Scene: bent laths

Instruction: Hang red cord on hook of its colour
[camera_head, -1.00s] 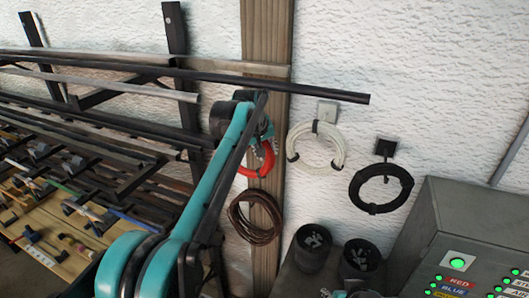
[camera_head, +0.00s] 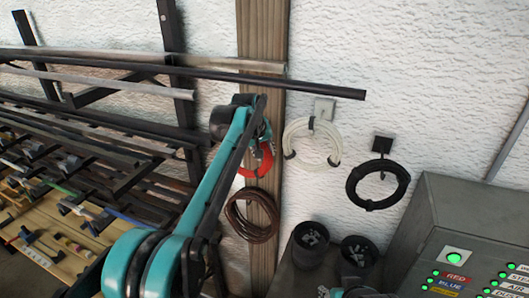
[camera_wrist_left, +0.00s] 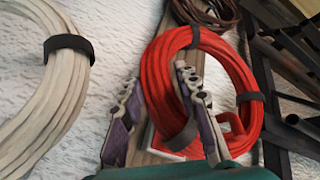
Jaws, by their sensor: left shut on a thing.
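The red cord (camera_head: 265,164) is a coil with black bands, at the wooden post in the head view, partly hidden behind my left arm. In the left wrist view the red cord (camera_wrist_left: 158,75) fills the middle. My left gripper (camera_head: 256,136) is shut on one side of the coil; its purple-grey fingers (camera_wrist_left: 158,122) stand on either side of the strand. A red hook-like part (camera_wrist_left: 236,124) shows inside the coil, with a red-edged plate near the fingers. I cannot tell whether the coil rests on the hook.
A white coil (camera_head: 334,152) and a black coil (camera_head: 354,190) hang on wall hooks to the right. A brown coil (camera_head: 233,220) hangs below. Dark bars (camera_head: 230,78) stick out from the rack at left. A grey control box (camera_head: 440,215) and two black cups stand lower right.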

